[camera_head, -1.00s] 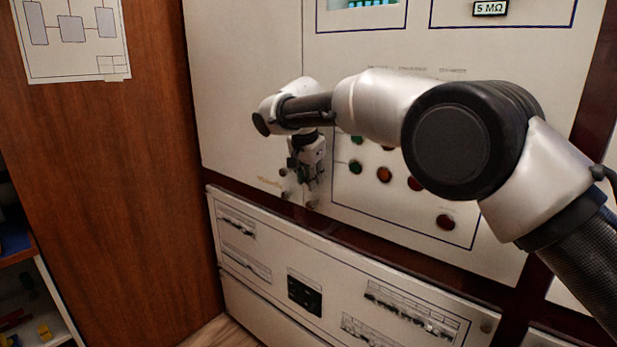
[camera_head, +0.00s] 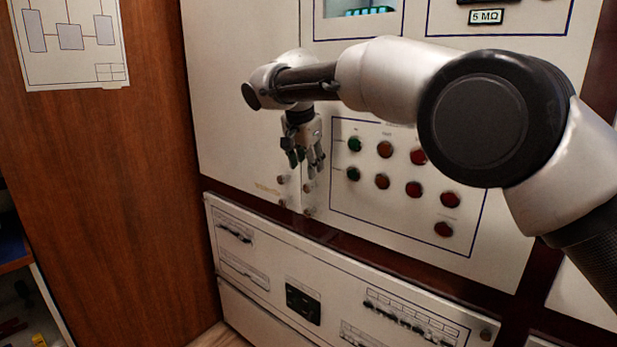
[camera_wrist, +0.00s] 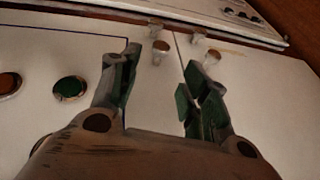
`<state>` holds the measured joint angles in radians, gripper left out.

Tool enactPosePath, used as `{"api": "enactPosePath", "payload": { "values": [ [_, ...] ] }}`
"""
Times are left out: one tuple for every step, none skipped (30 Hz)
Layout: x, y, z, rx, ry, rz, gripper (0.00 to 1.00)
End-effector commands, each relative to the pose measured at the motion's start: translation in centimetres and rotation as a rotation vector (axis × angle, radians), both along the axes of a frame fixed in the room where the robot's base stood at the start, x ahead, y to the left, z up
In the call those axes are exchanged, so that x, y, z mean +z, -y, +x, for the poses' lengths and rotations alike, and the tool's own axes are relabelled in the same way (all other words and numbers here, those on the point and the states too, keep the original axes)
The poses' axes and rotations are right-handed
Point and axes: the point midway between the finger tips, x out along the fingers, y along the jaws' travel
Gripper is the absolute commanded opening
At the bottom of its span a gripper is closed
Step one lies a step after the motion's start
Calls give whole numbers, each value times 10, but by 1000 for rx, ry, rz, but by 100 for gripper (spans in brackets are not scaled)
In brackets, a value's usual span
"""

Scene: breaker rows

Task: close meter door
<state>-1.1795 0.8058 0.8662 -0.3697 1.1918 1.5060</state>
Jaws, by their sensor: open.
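The meter door appears to be the right-hand cream panel (camera_head: 400,240) with the blue outlines, meter windows and buttons. It meets a plain cream panel (camera_head: 235,110) at a vertical seam, and looks about flush with it; a small gap cannot be ruled out. Small round knobs (camera_head: 309,187) sit on both sides of the seam near its lower end. My gripper (camera_head: 305,162) points down in front of the seam, just above the knobs. In the wrist view my gripper (camera_wrist: 165,65) is open and empty, its fingers spread either side of the seam. Whether a finger touches is unclear.
Green, amber and red buttons (camera_head: 382,181) lie right of my gripper. A lower row of panels (camera_head: 235,255) runs below a dark red rail. A wooden wall (camera_head: 110,200) with a paper diagram (camera_head: 70,45) stands at the left, with shelves (camera_head: 25,300) beside it.

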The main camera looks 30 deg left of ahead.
Motion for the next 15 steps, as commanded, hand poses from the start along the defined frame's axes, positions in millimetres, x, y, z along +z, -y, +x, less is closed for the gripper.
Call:
{"api": "enactPosePath", "payload": {
  "values": [
    [10, 1, -4, 1, 1, 2, 46],
    [15, 2, -7, 1, 1, 2, 46],
    [20, 2, -9, 1, 1, 2, 46],
    [24, 3, -11, 0, 0, 1, 46],
    [27, 4, -13, 0, 0, 1, 46],
    [31, 4, -15, 0, 0, 1, 46],
    [33, 4, -16, 1, -1, 1, 46],
    [35, 5, -17, 1, -1, 1, 46],
    [36, 5, -17, 1, -1, 0, 46],
    [37, 5, -18, 1, -1, 0, 46],
    [38, 5, -18, 1, -1, -1, 46],
    [38, 5, -18, 1, -1, -1, 46],
    [38, 5, -18, 1, -1, -1, 46],
    [38, 5, -18, 1, -1, -1, 46],
    [38, 5, -18, 1, -1, -1, 46]
  ]
}}
